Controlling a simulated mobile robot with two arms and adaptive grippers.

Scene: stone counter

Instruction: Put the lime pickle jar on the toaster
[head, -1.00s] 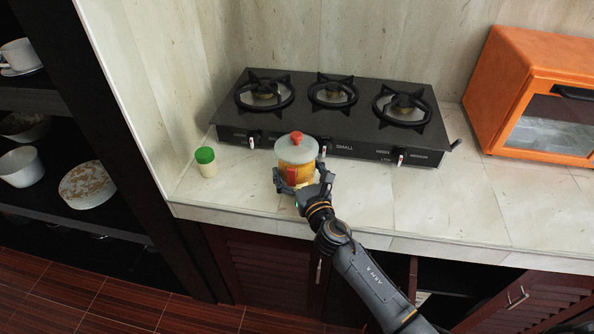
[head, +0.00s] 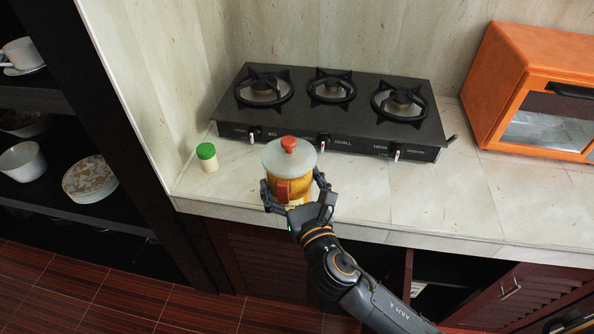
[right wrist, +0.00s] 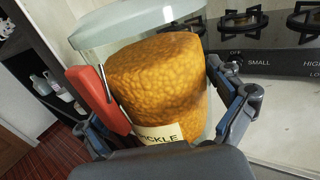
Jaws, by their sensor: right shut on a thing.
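The lime pickle jar (head: 289,188) has a pale lid with a red knob, a red clasp and yellow-brown contents. In the right wrist view the jar (right wrist: 160,85) fills the middle, and part of its label reads "PICKLE". My right gripper (head: 294,196) is shut on the jar, with one finger on each side. The jar appears held near the counter's front edge; I cannot tell its exact height. The orange toaster (head: 497,78) stands at the far right of the head view, well apart from the jar. My left gripper is not in view.
A black three-burner stove (head: 225,118) stands behind the jar, against the wall. A small green-capped shaker (head: 207,157) is on the counter (head: 440,205) to the left. The counter between jar and toaster is clear. Dark shelves with dishes are at far left.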

